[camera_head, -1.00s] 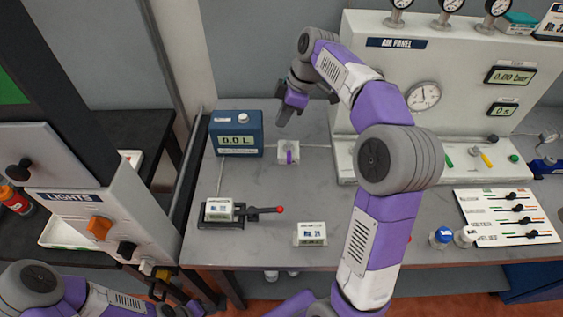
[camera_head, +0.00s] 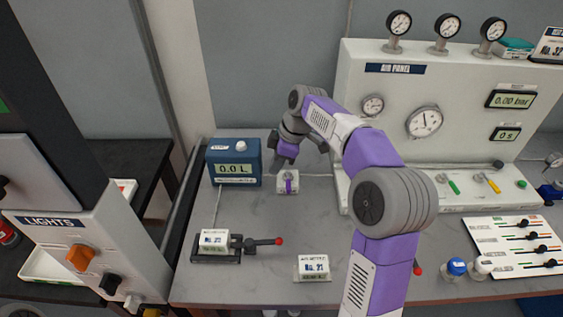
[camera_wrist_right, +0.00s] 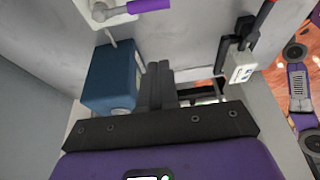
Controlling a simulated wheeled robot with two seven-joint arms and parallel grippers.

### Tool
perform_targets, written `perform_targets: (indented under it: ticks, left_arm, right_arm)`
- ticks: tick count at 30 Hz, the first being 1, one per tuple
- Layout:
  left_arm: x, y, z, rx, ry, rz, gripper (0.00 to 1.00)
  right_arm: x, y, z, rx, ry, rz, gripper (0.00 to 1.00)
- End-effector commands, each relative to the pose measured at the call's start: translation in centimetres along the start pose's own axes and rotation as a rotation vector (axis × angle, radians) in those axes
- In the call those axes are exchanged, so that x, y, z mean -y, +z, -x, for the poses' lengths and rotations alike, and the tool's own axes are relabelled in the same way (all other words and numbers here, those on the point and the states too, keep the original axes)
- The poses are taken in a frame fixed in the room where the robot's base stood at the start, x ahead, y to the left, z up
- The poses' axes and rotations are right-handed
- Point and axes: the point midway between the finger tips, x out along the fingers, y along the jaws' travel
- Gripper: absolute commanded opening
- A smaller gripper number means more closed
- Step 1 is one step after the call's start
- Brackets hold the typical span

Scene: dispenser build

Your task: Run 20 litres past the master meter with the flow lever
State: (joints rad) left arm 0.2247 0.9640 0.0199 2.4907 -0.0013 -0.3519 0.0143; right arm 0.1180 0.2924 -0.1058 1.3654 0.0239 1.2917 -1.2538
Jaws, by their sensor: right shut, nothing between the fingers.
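The blue master meter box (camera_head: 233,170) stands at the left back of the grey bench and reads 0.0 L. To its right is a small white block (camera_head: 280,190) with a purple-gripped flow lever (camera_head: 289,186). The lever also shows at the top of the right wrist view (camera_wrist_right: 150,5), with the blue box (camera_wrist_right: 108,80) left of the fingers. My right gripper (camera_head: 277,164) is shut and empty, just behind the lever and right of the meter. Its dark fingers (camera_wrist_right: 163,86) show together in the wrist view; no contact with the lever is visible. My left gripper is out of view.
A black stand with a card and red-tipped lever (camera_head: 262,242) sits in front of the meter. A labelled white block (camera_head: 311,268) is near the front edge. The air panel (camera_head: 460,115) stands on the right. A LIGHTS panel (camera_head: 60,235) is at left.

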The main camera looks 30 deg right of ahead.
Motion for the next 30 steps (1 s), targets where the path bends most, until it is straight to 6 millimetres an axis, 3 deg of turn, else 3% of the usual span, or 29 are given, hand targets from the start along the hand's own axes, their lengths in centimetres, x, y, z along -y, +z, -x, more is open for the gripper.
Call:
perform_targets:
  ticks: [1, 7, 15, 30]
  left_arm:
    - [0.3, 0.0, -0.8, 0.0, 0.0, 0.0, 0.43]
    - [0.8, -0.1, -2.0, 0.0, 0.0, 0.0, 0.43]
    - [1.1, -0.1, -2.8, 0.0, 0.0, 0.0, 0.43]
    - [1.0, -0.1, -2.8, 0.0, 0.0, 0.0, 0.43]
  right_arm:
    - [0.1, 0.1, -1.6, 0.001, -0.003, 0.001, 0.0]
    - [0.1, 0.1, -5.8, 0.001, -0.003, 0.0, 0.0]
    - [0.0, 3.5, -4.8, -0.003, 0.002, -0.001, 0.0]
    - [0.0, 3.9, -4.5, -0.002, 0.0, 0.004, 0.0]
